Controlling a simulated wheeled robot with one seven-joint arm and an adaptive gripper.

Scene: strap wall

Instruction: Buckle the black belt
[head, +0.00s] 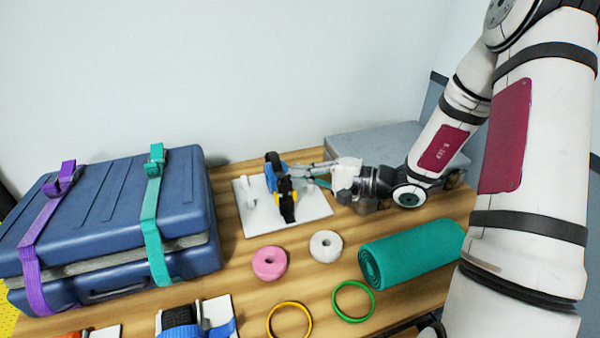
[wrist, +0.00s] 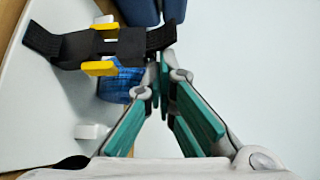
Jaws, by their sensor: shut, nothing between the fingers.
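The black belt (head: 287,207) with its yellow-trimmed buckle is on a white board (head: 315,204) on the table. In the wrist view the belt's black strap (wrist: 42,42) runs to both sides of the black buckle (wrist: 130,46), which has a yellow tab on each side. The two sides look in line; I cannot tell whether they are latched. A blue padded body (head: 270,180) is behind the belt and shows below the buckle in the wrist view (wrist: 122,84). My gripper (wrist: 162,82) is shut and empty, its tips close beside the strap's right end. Contact is unclear.
A blue suitcase (head: 105,222) with purple and teal straps fills the left. A pink ring (head: 270,263), a white ring (head: 326,246), a teal roll (head: 415,252), and yellow (head: 289,320) and green (head: 354,300) hoops lie in front. A grey box (head: 372,139) stands behind my wrist.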

